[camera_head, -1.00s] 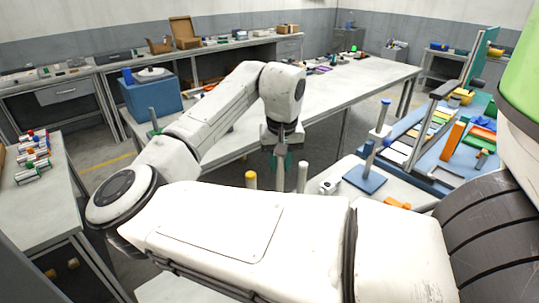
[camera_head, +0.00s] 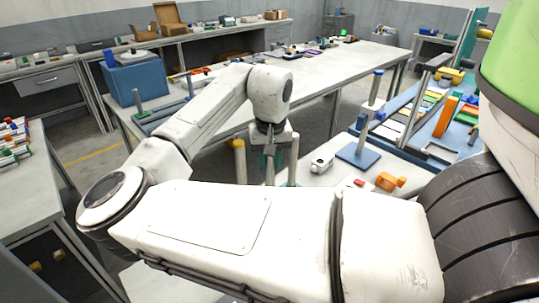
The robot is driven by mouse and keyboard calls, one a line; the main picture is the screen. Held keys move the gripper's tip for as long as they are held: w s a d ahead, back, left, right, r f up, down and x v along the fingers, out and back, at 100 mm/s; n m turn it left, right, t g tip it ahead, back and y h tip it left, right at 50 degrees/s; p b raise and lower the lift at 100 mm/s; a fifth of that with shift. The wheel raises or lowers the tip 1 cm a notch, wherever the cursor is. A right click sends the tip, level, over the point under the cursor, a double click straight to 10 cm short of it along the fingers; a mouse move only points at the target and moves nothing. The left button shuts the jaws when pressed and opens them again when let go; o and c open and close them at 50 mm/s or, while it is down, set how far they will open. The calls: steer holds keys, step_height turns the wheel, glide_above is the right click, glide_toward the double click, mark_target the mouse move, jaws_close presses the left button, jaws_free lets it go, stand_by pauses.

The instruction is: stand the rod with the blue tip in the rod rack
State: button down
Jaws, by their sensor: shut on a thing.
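My gripper (camera_head: 271,157) points down beyond my forearm and is shut on a slim grey rod (camera_head: 270,172). Its lower end is hidden behind my arm, and I cannot see a blue tip on it. A yellow-tipped rod (camera_head: 239,160) stands to the left of my gripper, and a plain grey-green rod (camera_head: 294,162) stands close to its right. Their bases are hidden, so I cannot tell whether they stand in the rod rack. Farther right, a grey post with a blue top (camera_head: 376,88) stands upright, and a blue post (camera_head: 362,130) stands on a blue square base (camera_head: 357,155).
A small white device (camera_head: 321,163) and an orange piece (camera_head: 390,182) lie on the near table right of my gripper. A blue tray with coloured bars (camera_head: 420,110) lies beyond. A long table (camera_head: 320,72) runs behind, with a blue box (camera_head: 136,80) at left.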

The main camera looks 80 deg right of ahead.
mark_target(270, 176)
steer(key=shift+f, duration=0.55)
steer(key=shift+f+b, duration=0.85)
steer(key=shift+f, duration=1.15)
steer(key=c, duration=0.8)
jaws_free()
steer(key=r, duration=0.7)
steer(key=a+r, duration=0.1)
steer(key=r, duration=0.2)
steer(key=shift+s+a+r, duration=0.1)
steer(key=shift+s+r, duration=0.25)
